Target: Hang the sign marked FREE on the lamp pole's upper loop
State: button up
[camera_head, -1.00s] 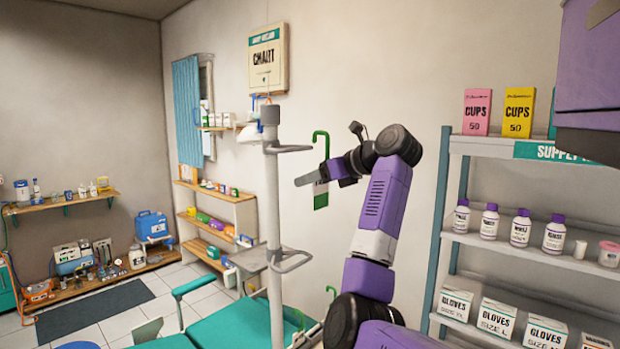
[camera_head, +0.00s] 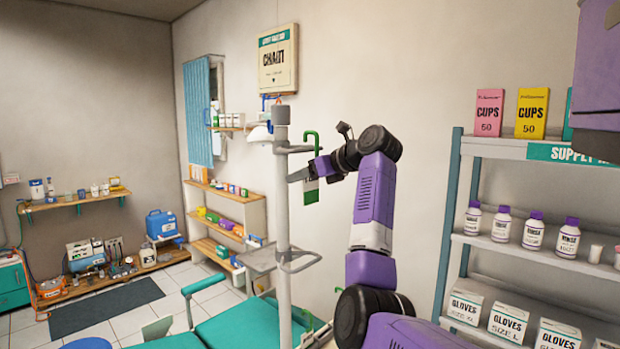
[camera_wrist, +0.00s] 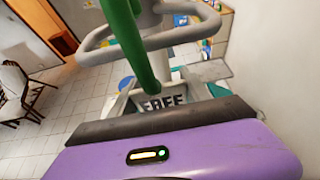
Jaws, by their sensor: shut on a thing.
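A teal dental chair (camera_head: 235,320) stands beneath. A supply shelf (camera_head: 455,200) with bottles and boxes is at right. Bare wall lies behind the arm.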

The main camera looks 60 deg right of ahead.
jog(key=shift+w+d+f+b, duration=0.15)
jog(key=shift+w+f, duration=0.15)
jog(key=shift+f, duration=0.4)
jog(key=shift+w+f+b, duration=0.15)
jog(key=shift+w+f, duration=0.15)
jog(key=shift+f, duration=0.4)
jog(key=o, duration=1.4)
jog(key=shift+b+v, duration=1.25)
jog(key=shift+v, duration=2.7)
jog(key=shift+f, duration=0.1)
